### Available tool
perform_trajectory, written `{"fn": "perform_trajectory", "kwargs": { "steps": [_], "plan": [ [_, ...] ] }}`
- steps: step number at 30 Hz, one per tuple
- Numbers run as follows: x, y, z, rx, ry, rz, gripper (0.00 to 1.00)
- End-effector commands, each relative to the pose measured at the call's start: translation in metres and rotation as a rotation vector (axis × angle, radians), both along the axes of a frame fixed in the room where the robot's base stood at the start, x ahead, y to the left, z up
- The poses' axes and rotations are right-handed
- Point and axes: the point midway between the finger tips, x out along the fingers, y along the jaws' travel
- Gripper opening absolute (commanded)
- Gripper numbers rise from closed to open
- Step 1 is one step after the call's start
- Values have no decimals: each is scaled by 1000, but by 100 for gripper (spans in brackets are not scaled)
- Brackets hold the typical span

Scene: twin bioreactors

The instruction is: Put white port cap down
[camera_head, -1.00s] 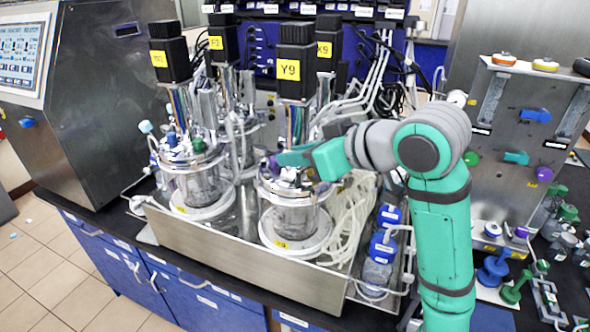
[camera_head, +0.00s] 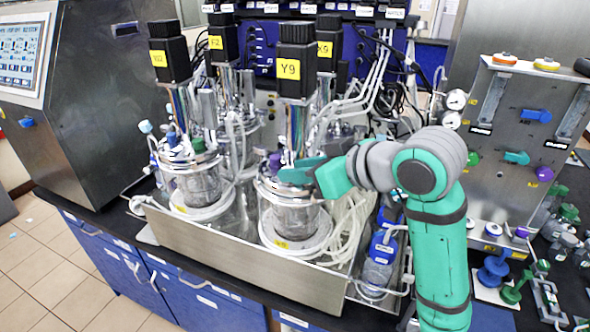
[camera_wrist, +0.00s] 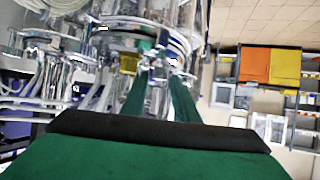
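My gripper (camera_head: 284,175) is at the lid of the front right vessel (camera_head: 291,218), under the motor labelled Y9. In the wrist view my two green fingers (camera_wrist: 161,88) stand a little apart, their tips against the background of the metal lid (camera_wrist: 130,42). I cannot make out a white port cap between them, and the tips are too small to tell whether they hold anything. A purple cap (camera_head: 275,161) shows on the lid just left of my fingertips.
The front left vessel (camera_head: 198,186) stands in the same metal tray (camera_head: 235,256). Tall motor columns and looped tubing crowd around my gripper. A bottle with a blue cap (camera_head: 383,245) stands beneath my arm. A valve panel (camera_head: 515,150) stands at the right.

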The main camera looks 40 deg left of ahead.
Motion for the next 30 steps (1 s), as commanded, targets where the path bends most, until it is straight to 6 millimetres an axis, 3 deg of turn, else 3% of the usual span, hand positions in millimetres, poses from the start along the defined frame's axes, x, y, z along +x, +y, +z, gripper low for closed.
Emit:
{"fn": "perform_trajectory", "kwargs": {
  "steps": [15, 21, 30],
  "plan": [
    [-13, -80, 45, 1, -1, -2, 27],
    [-15, -92, 51, 0, -1, 0, 27],
    [-16, -93, 52, 0, -1, 0, 27]
  ]
}}
